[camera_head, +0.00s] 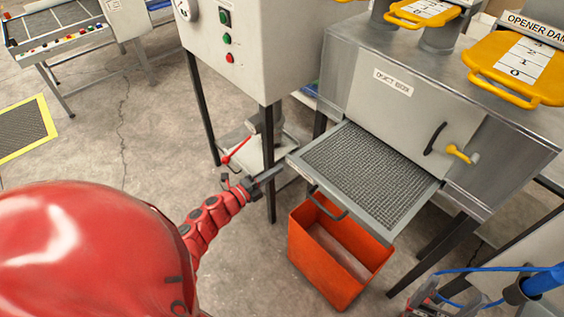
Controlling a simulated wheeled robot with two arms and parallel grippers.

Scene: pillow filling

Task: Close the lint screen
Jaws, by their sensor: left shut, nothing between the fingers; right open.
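The lint screen (368,168) is a grey-framed mesh tray sticking out of the front of the metal machine (375,95). Its dark bar handle (328,205) is on the near edge. My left gripper (268,174), on the red arm, is shut and empty. In the picture it lies just left of the screen's left corner, beside a dark table leg. I cannot tell if it touches the frame. My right gripper is not seen.
An orange bin (305,250) stands on the floor below the screen. A grey control box (262,45) on dark legs stands left of the machine. A yellow knob (457,153) juts from the machine front. Blue hoses are at lower right.

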